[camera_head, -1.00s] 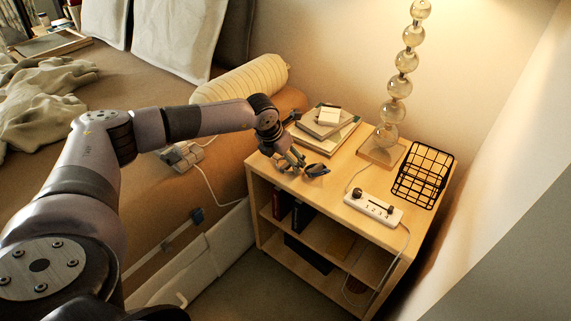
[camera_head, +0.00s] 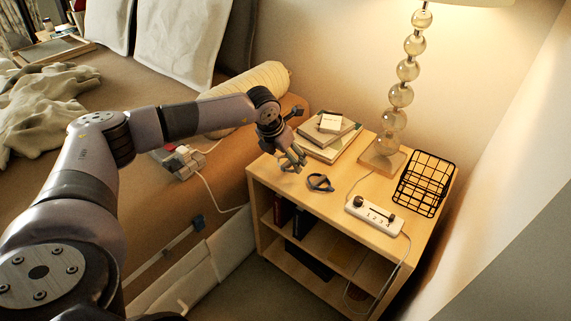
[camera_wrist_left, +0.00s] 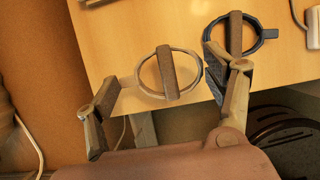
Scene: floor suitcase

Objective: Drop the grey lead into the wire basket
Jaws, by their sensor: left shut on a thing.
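The grey lead is a pale, coiled loop with a brown band across it, seen in the left wrist view (camera_wrist_left: 153,58). It spans the gap between the fingertips of my left gripper (camera_wrist_left: 160,75), which is shut on it. In the head view my left gripper (camera_head: 292,161) is over the front left of the bedside unit's top, and the lead is too small to make out clearly there. The black wire basket (camera_head: 425,184) stands at the right of the top, well away from the gripper. My right gripper is not in view.
A dark coiled lead (camera_head: 320,183) lies beside my left gripper. The bedside unit (camera_head: 345,178) also holds books (camera_head: 325,145), a glass-ball lamp (camera_head: 392,120) and a white power strip (camera_head: 374,215). Grey and white blocks (camera_head: 183,160) lie on the bed's edge.

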